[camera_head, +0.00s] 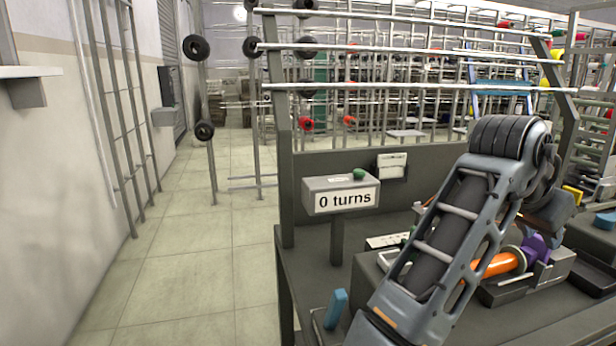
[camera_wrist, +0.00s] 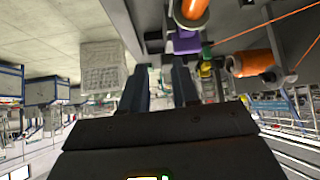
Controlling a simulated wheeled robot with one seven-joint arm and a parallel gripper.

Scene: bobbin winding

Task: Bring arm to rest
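My arm (camera_head: 450,230) is raised and bent, reaching from the bottom of the head view up to an elbow at the right and down behind it. The gripper cannot be made out in the head view. In the wrist view my gripper (camera_wrist: 160,72) has two dark fingers with a clear gap between them and nothing held. An orange bobbin (camera_head: 500,264) lies on the winder on the bench, with a purple part (camera_head: 535,249) at its right end. The wrist view also shows the purple part (camera_wrist: 185,42) just beyond the fingertips, apparently apart from them.
A counter box reading "0 turns" (camera_head: 341,195) with a green button stands on the dark bench (camera_head: 310,267). A blue block (camera_head: 335,308) is at the bench's near left. Another orange spool (camera_wrist: 252,63) and thread show in the wrist view. The tiled aisle (camera_head: 190,255) at left is clear.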

